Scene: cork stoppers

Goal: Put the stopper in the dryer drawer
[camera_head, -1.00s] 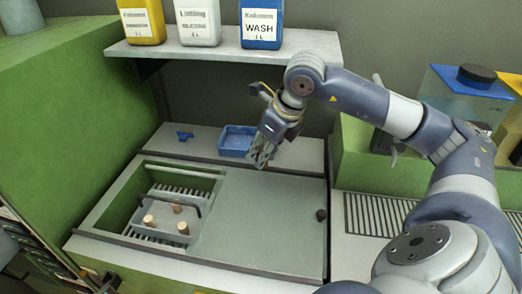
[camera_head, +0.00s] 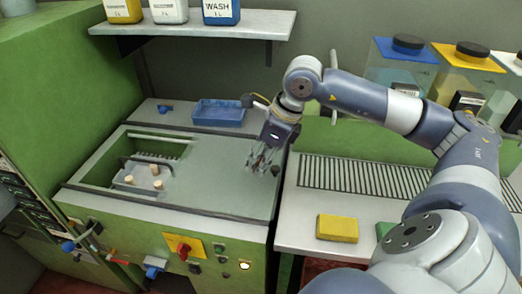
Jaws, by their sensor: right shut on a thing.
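Three pale cork stoppers stand upright on a grey tray (camera_head: 143,192) in the green-walled opening of the machine: one at the left (camera_head: 129,180), one at the back (camera_head: 155,169) and one at the front (camera_head: 158,185). My right gripper (camera_head: 262,161) is low over the right end of the machine's flat grey cover (camera_head: 215,185), with its fingers at the small dark knob (camera_head: 276,170). It appears shut on this knob, though the fingers partly hide the contact. My left gripper is out of view. I cannot tell which part is the dryer drawer.
A blue tray (camera_head: 218,112) sits on the ledge behind the machine. A shelf (camera_head: 195,26) with bottles hangs above. A slatted counter (camera_head: 365,178) with a yellow block (camera_head: 337,228) is at the right. Red and blue controls (camera_head: 180,248) line the front.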

